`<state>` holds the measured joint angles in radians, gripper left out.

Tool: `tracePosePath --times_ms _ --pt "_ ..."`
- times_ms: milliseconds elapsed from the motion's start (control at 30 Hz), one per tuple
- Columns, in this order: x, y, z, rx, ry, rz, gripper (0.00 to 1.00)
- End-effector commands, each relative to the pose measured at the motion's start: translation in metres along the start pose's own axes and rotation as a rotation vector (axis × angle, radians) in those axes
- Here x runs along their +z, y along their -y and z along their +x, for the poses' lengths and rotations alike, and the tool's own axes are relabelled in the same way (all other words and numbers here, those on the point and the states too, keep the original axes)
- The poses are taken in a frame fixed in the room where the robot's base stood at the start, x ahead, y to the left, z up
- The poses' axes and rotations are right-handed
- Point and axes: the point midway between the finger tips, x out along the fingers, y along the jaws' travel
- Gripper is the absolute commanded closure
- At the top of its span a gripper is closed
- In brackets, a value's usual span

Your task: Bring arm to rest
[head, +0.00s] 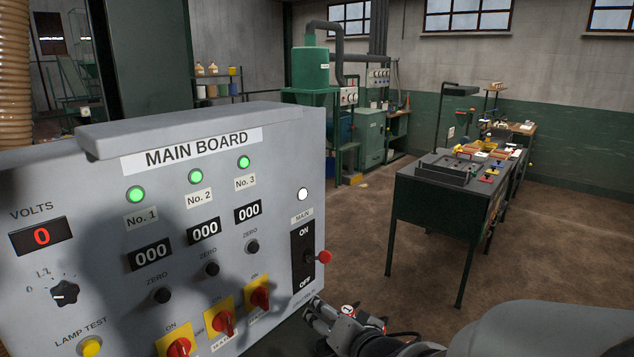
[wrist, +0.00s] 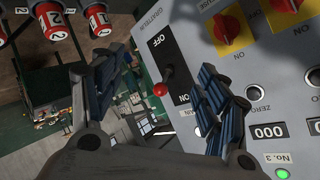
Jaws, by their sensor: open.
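My gripper (head: 316,312) is at the lower middle of the head view, beside the lower right edge of the grey main board (head: 290,130). In the wrist view its two fingers (wrist: 155,78) stand wide apart with nothing between them held. The main switch lever with a red knob (head: 324,257) sticks out from the black ON/OFF plate. In the wrist view the red knob (wrist: 161,89) appears between the fingers, apart from them. Whether the lever stands at ON or OFF is hard to tell. My arm runs off at the lower right.
The board carries three lit green lamps (head: 196,177), a lit white lamp (head: 302,194) and red rotary switches (head: 223,323). Red numbered cylinders (wrist: 54,22) hang at the wrist view's upper left. A dark workbench (head: 440,195) stands at the right; the floor between is clear.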

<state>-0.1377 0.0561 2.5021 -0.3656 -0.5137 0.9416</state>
Motion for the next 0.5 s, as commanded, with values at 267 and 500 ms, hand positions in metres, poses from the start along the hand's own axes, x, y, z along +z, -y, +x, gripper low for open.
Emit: tracePosePath --times_ms 267,500 --pt "-0.016 -0.060 -0.121 0.366 0.135 -0.249 0.32" --pt "0.032 -0.079 -0.224 0.468 0.395 -0.375 0.32"
